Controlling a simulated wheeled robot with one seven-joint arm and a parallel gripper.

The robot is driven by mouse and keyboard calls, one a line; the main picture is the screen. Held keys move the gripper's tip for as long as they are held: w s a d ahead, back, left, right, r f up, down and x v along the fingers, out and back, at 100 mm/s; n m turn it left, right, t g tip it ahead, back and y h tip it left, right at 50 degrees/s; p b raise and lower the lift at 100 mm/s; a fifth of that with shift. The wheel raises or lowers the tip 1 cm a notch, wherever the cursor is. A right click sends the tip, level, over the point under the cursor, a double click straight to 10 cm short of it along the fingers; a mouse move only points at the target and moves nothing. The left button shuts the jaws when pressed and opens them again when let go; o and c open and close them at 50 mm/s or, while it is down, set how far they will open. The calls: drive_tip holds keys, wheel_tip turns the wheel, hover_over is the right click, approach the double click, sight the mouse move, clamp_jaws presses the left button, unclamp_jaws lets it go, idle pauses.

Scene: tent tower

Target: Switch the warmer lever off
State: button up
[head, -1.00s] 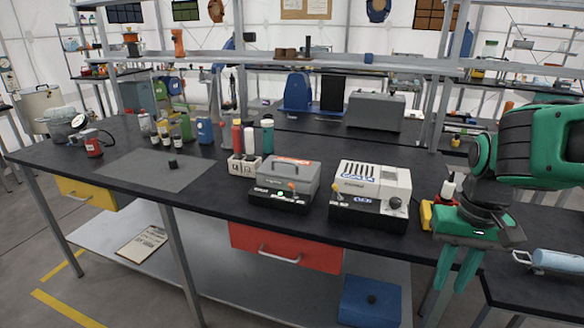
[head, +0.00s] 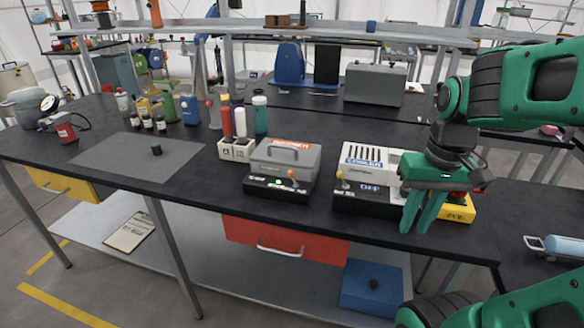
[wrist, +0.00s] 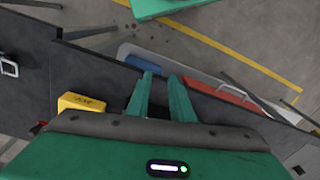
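The warmer (head: 284,163) is a grey box with a top handle and an orange label, standing on a black base. Its lever (head: 291,174) has an orange knob on the front right, beside a small lit green spot. To its right, the white cooler (head: 366,159) has a yellow-knobbed lever (head: 340,175) and a display reading OFF. My gripper (head: 414,213) points down in front of the cooler's right end, hiding part of it. It is clear of the warmer lever. The fingers show apart and empty in the wrist view (wrist: 161,77).
A yellow box (head: 457,209) stands just right of my gripper. A bottle rack (head: 236,150) is left of the warmer. A red drawer (head: 284,241) hangs under the table edge. A grey mat (head: 125,165) lies on the left.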

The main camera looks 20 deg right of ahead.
drive_tip(key=w+a+r+n+t+y, duration=0.15)
drive_tip(key=w+n, duration=0.25)
drive_tip(key=w, duration=0.4)
drive_tip(key=w+a+r+n, duration=0.3)
drive_tip(key=w+n, duration=0.1)
drive_tip(key=w, duration=0.3)
drive_tip(key=n+y, duration=0.2)
drive_tip(key=n, duration=0.7)
approach(294, 168)
wheel_tip(294, 168, up, 2)
drive_tip(key=s+a, duration=0.1)
drive_tip(key=s, duration=0.2)
drive_tip(key=x, duration=0.9)
drive_tip(key=shift+w+a+f, duration=0.1)
drive_tip(key=shift+a+f, duration=0.2)
clamp_jaws()
